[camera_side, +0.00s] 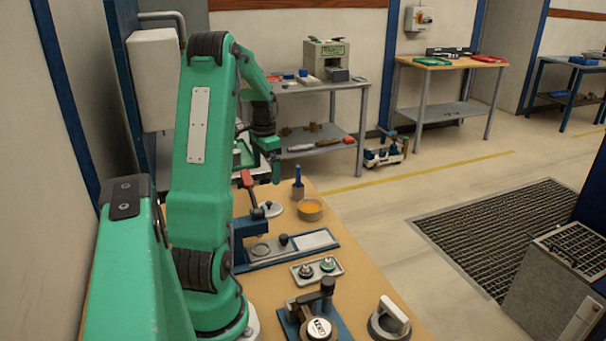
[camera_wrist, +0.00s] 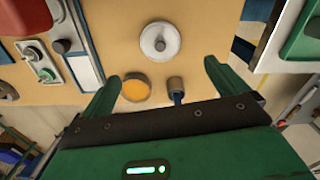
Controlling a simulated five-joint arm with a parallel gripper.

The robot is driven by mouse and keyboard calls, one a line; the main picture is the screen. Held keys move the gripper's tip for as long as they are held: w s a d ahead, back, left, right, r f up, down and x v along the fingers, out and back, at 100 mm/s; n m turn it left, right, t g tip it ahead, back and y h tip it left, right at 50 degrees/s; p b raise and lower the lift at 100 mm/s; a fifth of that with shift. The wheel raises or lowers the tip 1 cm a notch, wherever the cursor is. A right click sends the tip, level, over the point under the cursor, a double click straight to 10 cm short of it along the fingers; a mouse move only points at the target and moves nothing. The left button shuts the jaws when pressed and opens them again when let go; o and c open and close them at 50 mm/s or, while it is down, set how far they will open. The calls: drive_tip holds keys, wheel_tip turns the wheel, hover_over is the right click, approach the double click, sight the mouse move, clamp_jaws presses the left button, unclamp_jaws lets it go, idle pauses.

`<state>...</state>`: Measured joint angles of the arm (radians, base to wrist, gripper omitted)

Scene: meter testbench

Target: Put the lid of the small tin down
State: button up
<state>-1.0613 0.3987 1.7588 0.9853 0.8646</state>
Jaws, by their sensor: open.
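The lid, a pale metal disc with a dark centre knob, lies knob up on the bench in the wrist view (camera_wrist: 152,32). It also shows in the side view (camera_side: 275,212), left of the small tin (camera_side: 309,211), partly behind a red-handled lever. The tin is uncovered and shows orange contents; it also shows in the wrist view (camera_wrist: 136,89), apart from the lid. My gripper (camera_wrist: 160,72) is open and empty, its two green fingers wide apart. In the side view my gripper (camera_side: 274,168) is above the bench, clear of the lid; its fingertips are hard to make out.
A blue-handled tool (camera_side: 298,187) stands upright in a small holder close behind the tin. The red-handled lever (camera_side: 248,181) rises from a blue fixture (camera_side: 285,250) near the lid. A tray with two terminals (camera_side: 317,270) and a meter clamp (camera_side: 318,318) are nearer.

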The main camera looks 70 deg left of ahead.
idle(0.3)
drive_tip(key=w+d+r+t, duration=0.1)
drive_tip(key=w+d+r, duration=0.2)
drive_tip(key=d, duration=0.4)
drive_tip(key=w+d+r+m+y, duration=0.1)
drive_tip(key=w+d+r, duration=0.1)
drive_tip(key=d+r, duration=0.35)
drive_tip(key=w+d+r+t, duration=0.1)
drive_tip(key=w+d+r, duration=0.15)
drive_tip(key=d, duration=0.55)
drive_tip(key=s+d+t, duration=0.1)
drive_tip(key=s+d, duration=0.2)
drive_tip(key=d, duration=0.6)
drive_tip(key=s+d+r+m+t+h, duration=0.1)
drive_tip(key=s+d, duration=0.3)
drive_tip(key=d, duration=0.6)
drive_tip(key=shift+s+d+t, duration=0.2)
drive_tip(key=shift+d+t, duration=0.1)
drive_tip(key=shift+t, duration=0.5)
drive_tip(key=shift+o, duration=0.2)
drive_tip(key=shift+w+a+r, duration=0.1)
drive_tip(key=shift+r, duration=0.1)
